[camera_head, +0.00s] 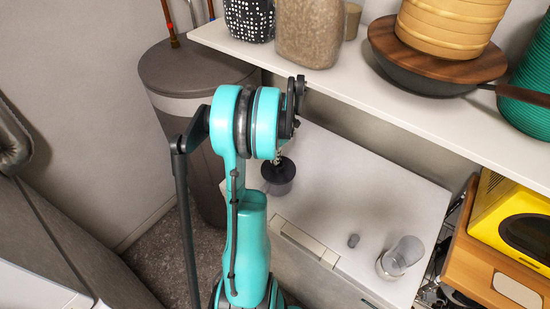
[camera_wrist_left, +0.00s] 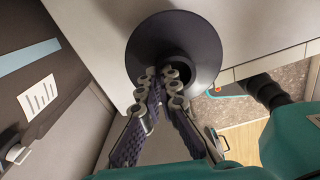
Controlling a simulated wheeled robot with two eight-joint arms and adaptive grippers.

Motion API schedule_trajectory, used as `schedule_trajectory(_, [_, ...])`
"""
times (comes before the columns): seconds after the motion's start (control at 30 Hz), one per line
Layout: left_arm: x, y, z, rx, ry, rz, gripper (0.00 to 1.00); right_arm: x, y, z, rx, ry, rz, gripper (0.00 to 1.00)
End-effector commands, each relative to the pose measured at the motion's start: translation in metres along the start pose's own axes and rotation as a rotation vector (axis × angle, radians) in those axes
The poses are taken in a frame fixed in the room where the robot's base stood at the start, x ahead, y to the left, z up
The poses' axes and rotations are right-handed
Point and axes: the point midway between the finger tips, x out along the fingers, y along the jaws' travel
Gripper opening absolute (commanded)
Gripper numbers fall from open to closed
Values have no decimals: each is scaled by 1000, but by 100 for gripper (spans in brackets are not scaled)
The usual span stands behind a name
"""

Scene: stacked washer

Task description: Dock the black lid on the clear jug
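The black lid (camera_head: 279,179) is near the left edge of the white appliance top; its wide dark disc fills the upper middle of the left wrist view (camera_wrist_left: 200,40). My left gripper (camera_head: 278,157) is mostly hidden behind my teal arm in the head view. In the left wrist view its fingers (camera_wrist_left: 165,85) converge on the knob at the lid's middle and appear shut on it. I cannot tell how far the lid is above the surface. The clear jug (camera_head: 402,257) stands at the right front of the white top, apart from the lid. My right gripper is not in view.
A white shelf (camera_head: 330,82) with jars, a pan (camera_head: 425,77) and baskets overhangs the back. A yellow box (camera_head: 515,220) stands at right. The middle of the white top (camera_head: 365,195) is clear.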

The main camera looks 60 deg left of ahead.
Motion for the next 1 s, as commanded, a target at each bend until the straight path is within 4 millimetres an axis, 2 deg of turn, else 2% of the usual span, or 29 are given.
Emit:
schedule_trajectory(0.27, [6,0,0,0,0,0,0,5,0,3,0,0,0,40])
schedule_trajectory(0.3, [6,0,0,0,0,0,10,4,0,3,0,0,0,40])
schedule_trajectory(0.33, [6,0,0,0,0,0,14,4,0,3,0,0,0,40])
schedule_trajectory(0.63, [4,0,0,0,0,0,14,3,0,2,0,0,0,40])
schedule_trajectory(1.0, [-26,0,0,0,0,0,14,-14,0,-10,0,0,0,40])
